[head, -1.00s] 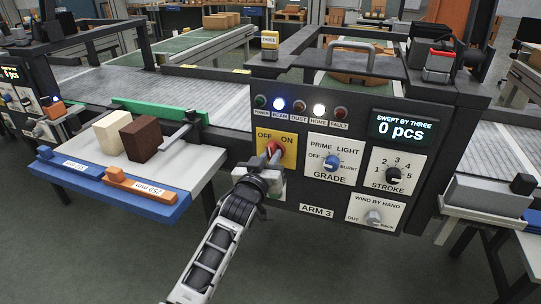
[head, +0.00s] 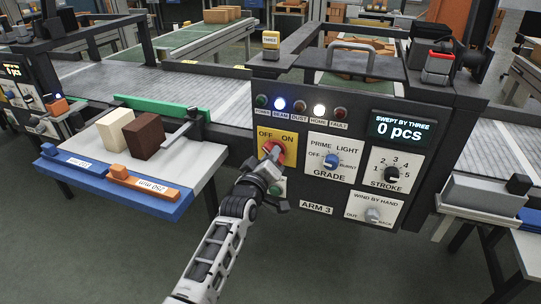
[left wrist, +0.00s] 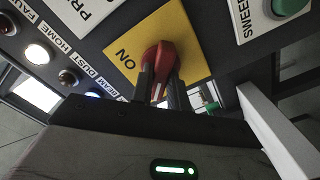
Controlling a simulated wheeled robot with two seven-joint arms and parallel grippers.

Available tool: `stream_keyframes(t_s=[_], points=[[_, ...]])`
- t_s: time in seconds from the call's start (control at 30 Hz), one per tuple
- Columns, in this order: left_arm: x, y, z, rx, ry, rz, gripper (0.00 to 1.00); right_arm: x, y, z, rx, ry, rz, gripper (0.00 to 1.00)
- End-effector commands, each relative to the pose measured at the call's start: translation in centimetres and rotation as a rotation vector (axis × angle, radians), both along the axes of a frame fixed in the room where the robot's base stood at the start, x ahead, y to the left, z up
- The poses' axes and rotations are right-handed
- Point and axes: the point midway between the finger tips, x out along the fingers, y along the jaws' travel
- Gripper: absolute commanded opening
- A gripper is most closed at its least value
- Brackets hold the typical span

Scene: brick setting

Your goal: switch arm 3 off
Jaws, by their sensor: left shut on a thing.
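The panel labelled ARM 3 (head: 316,208) carries a yellow plate (head: 290,139) marked OFF on its left and ON on its right. A red rotary switch handle (head: 273,147) sits on this plate. My left gripper (head: 270,160) is shut on the red handle from the front and below. In the left wrist view the two dark fingers (left wrist: 161,90) stand either side of the red handle (left wrist: 161,57). The word ON shows there on the yellow plate (left wrist: 125,60); OFF is hidden. My right gripper is not in view.
Lamps (head: 300,107) line the panel top; BEAM and HOME are lit. The GRADE knob (head: 331,161), STROKE knob (head: 391,173) and WIND BY HAND knob (head: 373,215) lie to the right. A green button (head: 275,188) is close beside my wrist. A side table (head: 190,165) holds two blocks.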

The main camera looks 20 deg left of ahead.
Motion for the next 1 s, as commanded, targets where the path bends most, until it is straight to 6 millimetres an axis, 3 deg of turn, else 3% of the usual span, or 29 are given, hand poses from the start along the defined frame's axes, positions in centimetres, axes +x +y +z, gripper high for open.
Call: stream_keyframes(t_s=[0.43,0.47,0.53,0.87,1.0], points=[[0.0,0.0,-0.1,-0.017,0.002,0.000,0.00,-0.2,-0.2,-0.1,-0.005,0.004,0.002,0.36],[0.0,0.0,-0.1,-0.017,0.002,0.000,0.19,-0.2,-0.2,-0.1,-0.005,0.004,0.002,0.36],[0.0,0.0,-0.1,-0.016,0.002,0.000,0.38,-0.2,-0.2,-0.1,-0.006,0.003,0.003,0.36],[-0.2,0.0,0.0,-0.013,0.002,0.000,0.38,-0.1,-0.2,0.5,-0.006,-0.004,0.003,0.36],[-1.7,0.1,0.3,-0.012,0.005,0.000,0.38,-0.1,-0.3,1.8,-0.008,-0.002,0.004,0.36]])
